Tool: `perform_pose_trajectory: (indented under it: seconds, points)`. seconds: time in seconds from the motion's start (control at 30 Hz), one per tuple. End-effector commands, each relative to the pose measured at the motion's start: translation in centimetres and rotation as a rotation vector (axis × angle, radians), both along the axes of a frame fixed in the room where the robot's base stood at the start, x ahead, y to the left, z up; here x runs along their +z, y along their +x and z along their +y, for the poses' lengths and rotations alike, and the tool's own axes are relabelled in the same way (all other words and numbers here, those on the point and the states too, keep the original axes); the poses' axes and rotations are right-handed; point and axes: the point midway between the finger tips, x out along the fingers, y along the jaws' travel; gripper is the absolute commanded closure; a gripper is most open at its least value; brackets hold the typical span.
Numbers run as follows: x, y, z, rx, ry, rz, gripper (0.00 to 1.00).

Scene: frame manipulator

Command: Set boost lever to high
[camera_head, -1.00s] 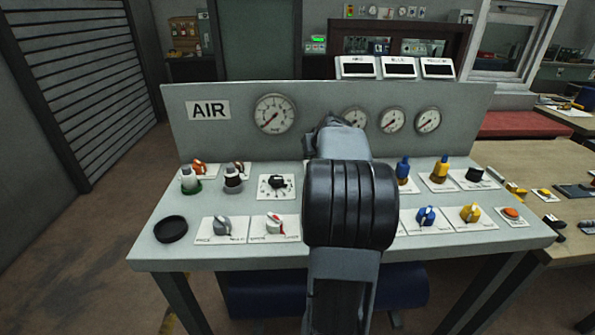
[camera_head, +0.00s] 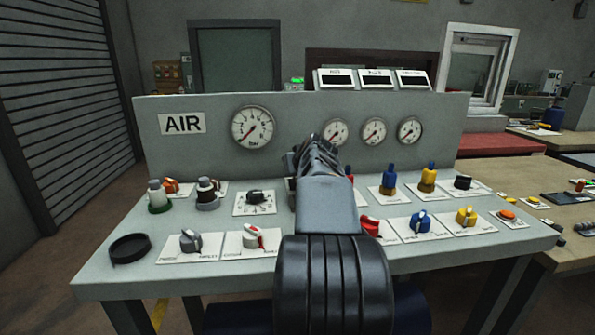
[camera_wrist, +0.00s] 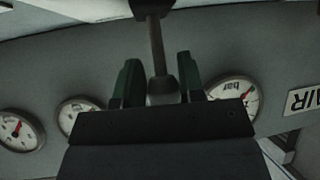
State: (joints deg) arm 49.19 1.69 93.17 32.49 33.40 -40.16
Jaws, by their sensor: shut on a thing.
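In the wrist view, which is upside down, a lever shows with a dark base (camera_wrist: 152,7), a thin shaft (camera_wrist: 156,45) and a grey knob end (camera_wrist: 162,90). My gripper (camera_wrist: 158,80) has its two dark green fingers on either side of the knob end and is shut on it. In the head view my gripper (camera_head: 318,150) is over the middle of the AIR console, mostly hidden by my own arm. The lever is hidden there. No label naming it as boost can be read.
The AIR console (camera_head: 105,272) carries several knobs and switches on both sides of my arm. A back panel with gauges (camera_head: 252,129) rises behind them. A red knob (camera_head: 370,227) and blue knob (camera_head: 421,222) are close to the right. A round black dish (camera_head: 130,248) lies front left.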

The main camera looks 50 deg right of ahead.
Motion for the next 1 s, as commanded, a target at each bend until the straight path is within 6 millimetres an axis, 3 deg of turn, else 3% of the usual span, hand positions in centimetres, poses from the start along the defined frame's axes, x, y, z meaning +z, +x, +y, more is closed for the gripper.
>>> perform_pose_trajectory:
  seconds: [0.2, 0.23, 0.43, 0.77, 1.0]
  points:
    - [0.6, 0.0, -0.1, -0.005, -0.01, -0.013, 1.0]
    - [0.6, 0.0, -0.1, -0.005, -0.01, -0.012, 0.61]
    - [0.4, 0.0, 0.0, -0.002, -0.006, -0.007, 0.42]
    - [0.5, -0.3, 0.2, -0.001, -0.005, -0.005, 0.41]
    - [2.7, -3.2, 1.7, -0.003, -0.006, -0.007, 0.41]
